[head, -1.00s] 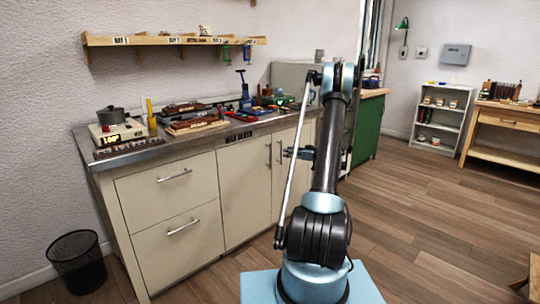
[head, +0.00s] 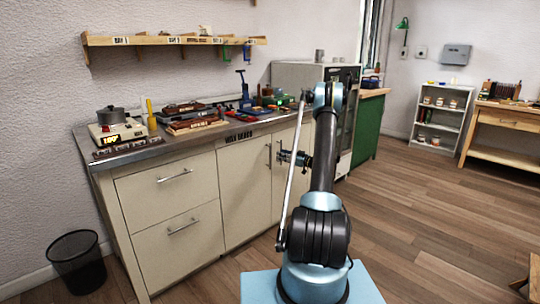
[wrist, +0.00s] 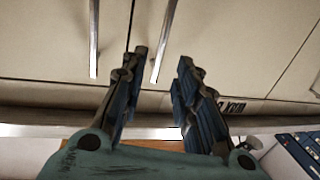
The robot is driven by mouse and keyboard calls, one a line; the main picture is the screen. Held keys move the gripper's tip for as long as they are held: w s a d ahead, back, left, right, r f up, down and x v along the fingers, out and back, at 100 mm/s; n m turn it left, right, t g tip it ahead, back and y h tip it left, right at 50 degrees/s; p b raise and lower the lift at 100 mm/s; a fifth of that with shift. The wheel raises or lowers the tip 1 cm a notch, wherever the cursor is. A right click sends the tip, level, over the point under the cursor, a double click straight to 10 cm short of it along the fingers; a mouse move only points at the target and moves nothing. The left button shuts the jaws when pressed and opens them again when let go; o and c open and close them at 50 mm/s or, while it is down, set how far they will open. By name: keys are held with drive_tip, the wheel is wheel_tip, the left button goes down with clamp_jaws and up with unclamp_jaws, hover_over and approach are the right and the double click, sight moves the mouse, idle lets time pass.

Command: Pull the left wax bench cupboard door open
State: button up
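The wax bench (head: 150,152) has a left cupboard door (head: 240,190) under its label, with a vertical bar handle (head: 268,154) near its right edge. The door is shut. The right door's handle (head: 279,151) stands close beside it. My gripper (head: 283,156) is in front of the handles. In the wrist view my gripper (wrist: 160,65) is open and empty, its fingers spread. That view is upside down. The left door's handle (wrist: 164,38) shows between the fingertips, and the right door's handle (wrist: 94,40) lies outside them. I cannot tell how far the fingers are from the handle.
Two drawers (head: 172,205) are left of the door. The bench top holds a pot on a heater (head: 112,125) and several tools. A black bin (head: 77,262) stands at the far left. A green cabinet (head: 367,130) is beyond my arm.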

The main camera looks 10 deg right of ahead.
drive_tip(key=x, duration=0.9)
drive_tip(key=shift+a, duration=0.1)
clamp_jaws()
